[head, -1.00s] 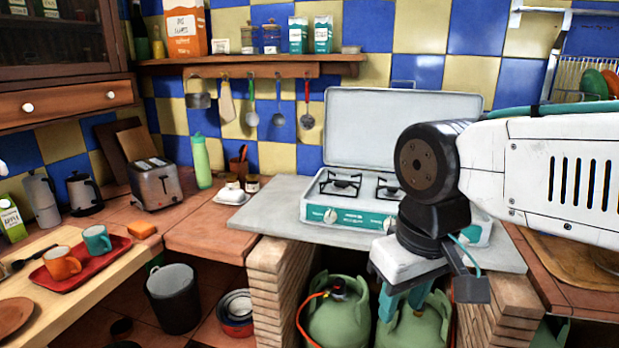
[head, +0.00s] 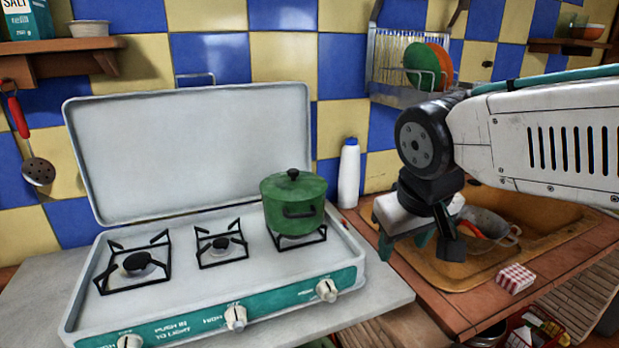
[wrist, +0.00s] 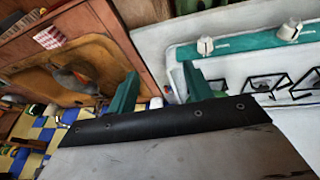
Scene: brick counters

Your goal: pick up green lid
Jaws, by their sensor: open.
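The green lid (head: 293,183) with a dark knob sits on a green pot (head: 292,213), which stands on the right-hand burner of the stove (head: 190,262). My gripper (head: 403,245) is to the right of the pot, apart from it, with its teal fingers pointing down near the counter's left part. In the wrist view my gripper (wrist: 160,80) shows its two fingers spread apart with nothing between them.
The stove's raised cover (head: 190,150) stands behind the burners. A white bottle (head: 349,172) stands right of the pot. The sink (head: 535,228) holds pans. A checkered box (head: 515,279) lies on the counter front. A plate rack (head: 415,62) hangs on the wall.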

